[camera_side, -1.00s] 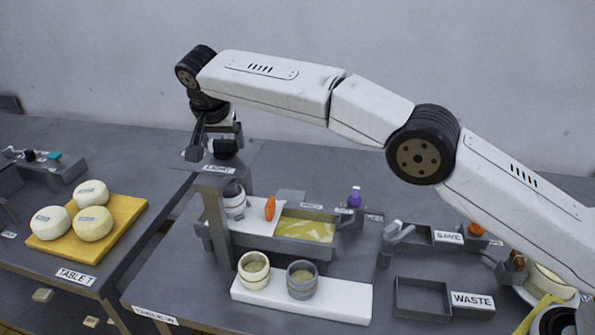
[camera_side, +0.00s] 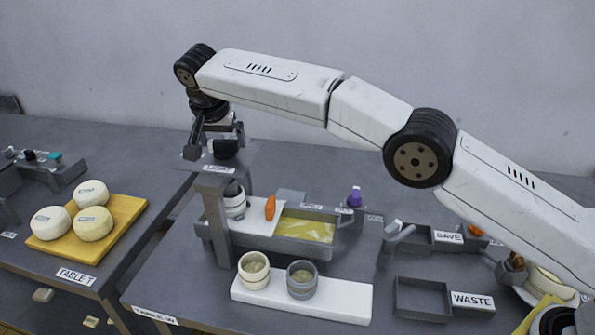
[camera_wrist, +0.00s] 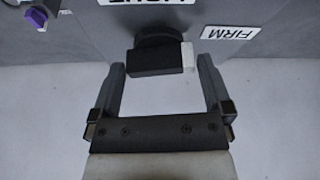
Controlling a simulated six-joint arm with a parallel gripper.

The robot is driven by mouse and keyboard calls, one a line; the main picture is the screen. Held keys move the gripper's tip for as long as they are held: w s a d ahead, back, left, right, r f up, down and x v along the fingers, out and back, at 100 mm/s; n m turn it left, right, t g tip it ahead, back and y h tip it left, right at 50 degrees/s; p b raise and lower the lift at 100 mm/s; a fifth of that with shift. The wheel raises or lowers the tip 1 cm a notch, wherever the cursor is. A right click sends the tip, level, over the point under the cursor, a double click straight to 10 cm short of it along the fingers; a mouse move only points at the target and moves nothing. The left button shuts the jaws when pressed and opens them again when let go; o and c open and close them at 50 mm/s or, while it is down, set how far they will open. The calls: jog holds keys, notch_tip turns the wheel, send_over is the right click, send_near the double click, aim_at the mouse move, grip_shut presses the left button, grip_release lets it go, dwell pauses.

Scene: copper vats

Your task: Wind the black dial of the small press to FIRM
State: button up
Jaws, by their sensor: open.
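The small press (camera_side: 216,215) is a grey post with a flat head on the work table. Its black dial (camera_side: 226,148) sits on top of the head. In the wrist view the dial (camera_wrist: 160,55) has a black bar with a white end pointing right. A FIRM label (camera_wrist: 230,32) lies to the right of the white end, and a partly cut-off LIGHT label (camera_wrist: 160,2) lies behind the dial. My gripper (camera_wrist: 162,78) is open, with one finger on each side of the dial's bar and gaps between. In the side view my gripper (camera_side: 210,150) is over the press head.
A tray with yellowish contents (camera_side: 305,231) and an orange piece (camera_side: 270,207) stand beside the press. Two small cups (camera_side: 301,280) stand on a white board. A purple knob (camera_side: 355,196) is to the right. Cheeses (camera_side: 92,223) lie on a yellow board at left.

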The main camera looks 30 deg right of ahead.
aim_at(223, 141)
jog(key=shift+v, duration=2.5)
jog(key=s+a, duration=0.7)
jog(key=s, duration=0.2)
jog(key=shift+s, duration=0.35)
jog(key=shift+d+f, duration=0.1)
jog(key=s+d+f+n+y, duration=0.1)
jog(key=d+f, duration=0.2)
jog(key=d, duration=0.4)
jog(key=s+d+f+n+g, duration=0.1)
jog(key=d+f+n, duration=0.1)
jog(key=d, duration=0.4)
jog(key=s+d+f+n+y, duration=0.1)
jog(key=d+f, duration=0.2)
jog(key=d, duration=0.4)
jog(key=s+d+f+n, duration=0.1)
jog(key=s+d+f, duration=0.3)
jog(key=s+d, duration=0.3)
jog(key=s+d+f+n, duration=0.2)
jog(key=s+d+f, duration=0.3)
jog(key=s, duration=0.7)
jog(key=shift+d+y, duration=0.4)
jog(key=shift+d, duration=0.8)
